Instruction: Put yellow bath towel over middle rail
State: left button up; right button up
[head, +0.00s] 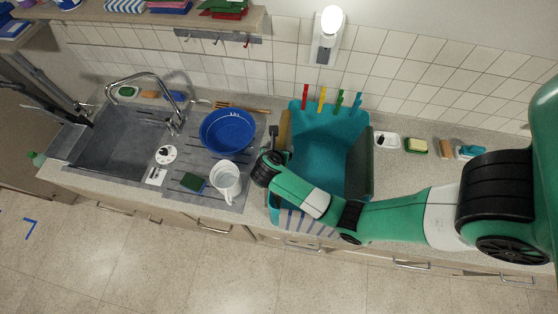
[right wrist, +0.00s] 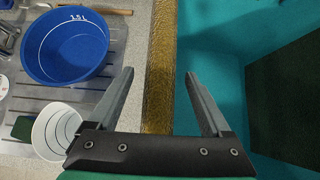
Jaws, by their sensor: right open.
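A narrow golden-yellow textured strip, which looks like the yellow bath towel (head: 285,128), lies along the left edge of the teal tub (head: 318,135). It also shows in the right wrist view (right wrist: 160,30), running lengthwise between my fingers. My right gripper (head: 273,141) is above that edge, and in the right wrist view (right wrist: 159,73) it is open, one finger on each side of the strip. I cannot tell whether the fingers touch it. My arm hides the near part of the strip. I cannot make out the middle rail for certain. My left gripper is not clearly seen.
A blue basin (head: 228,132) and a white jug (head: 226,180) stand left of the tub, with the sink (head: 115,140) beyond. Dark cloth (head: 358,160) lines the tub's right side. Colored pegs (head: 322,99) line its back. Dark bars (head: 40,82) stand at far left.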

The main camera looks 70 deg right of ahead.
grip_shut()
jog(key=shift+r, duration=0.15)
dwell(1.1)
